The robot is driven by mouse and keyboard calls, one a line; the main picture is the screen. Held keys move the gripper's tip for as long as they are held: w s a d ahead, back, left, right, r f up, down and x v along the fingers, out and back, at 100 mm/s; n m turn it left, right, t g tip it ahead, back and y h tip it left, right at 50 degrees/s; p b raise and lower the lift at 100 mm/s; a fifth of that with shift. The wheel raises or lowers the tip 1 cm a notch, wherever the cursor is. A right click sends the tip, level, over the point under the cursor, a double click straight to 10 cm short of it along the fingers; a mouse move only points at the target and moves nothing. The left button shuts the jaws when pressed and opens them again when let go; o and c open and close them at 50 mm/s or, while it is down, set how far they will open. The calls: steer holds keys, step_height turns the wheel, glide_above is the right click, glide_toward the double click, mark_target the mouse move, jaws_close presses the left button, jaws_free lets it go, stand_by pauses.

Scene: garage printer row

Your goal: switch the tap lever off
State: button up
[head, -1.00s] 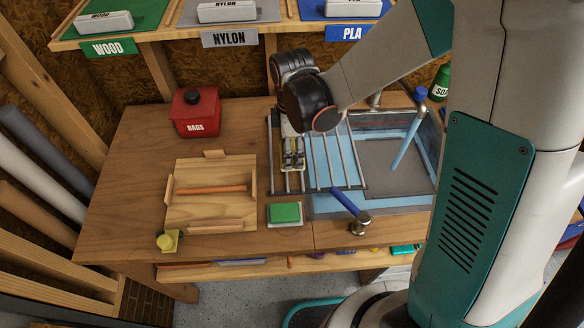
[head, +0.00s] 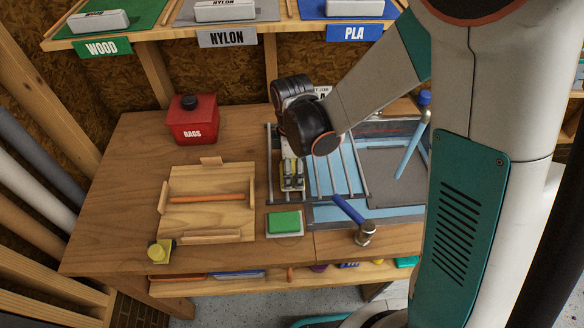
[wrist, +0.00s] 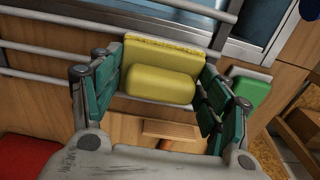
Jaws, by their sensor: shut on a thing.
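A blue lever (head: 348,209) on a metal base (head: 366,234) stands at the front edge of the sink (head: 385,212) in the head view, slanting up to the left. A second blue handle (head: 425,98) tops a tap at the sink's right, partly hidden by my arm; a light-blue bar (head: 410,148) slants below it. My gripper (head: 292,177) is over the rack's left part, left of both and apart from them. In the wrist view my gripper (wrist: 158,88) is shut on a yellow block (wrist: 155,82) with a flat yellow pad (wrist: 165,54) behind it.
A metal bar rack (head: 359,170) spans the sink's left side. A green sponge (head: 284,222) lies on a white holder in front. A wooden tray (head: 190,222) with an orange rod, a red rags box (head: 194,122) and a yellow knobbed piece (head: 160,250) stand left. Bare bench lies between them.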

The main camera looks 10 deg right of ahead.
mark_target(294, 165)
steer(key=o, duration=0.9)
steer(key=shift+f, duration=0.15)
steer(key=shift+o, duration=0.2)
steer(key=shift+p, duration=0.3)
step_height(294, 165, up, 14)
steer(key=p, duration=0.4)
steer(key=shift+d, duration=0.35)
steer(key=shift+f, duration=0.1)
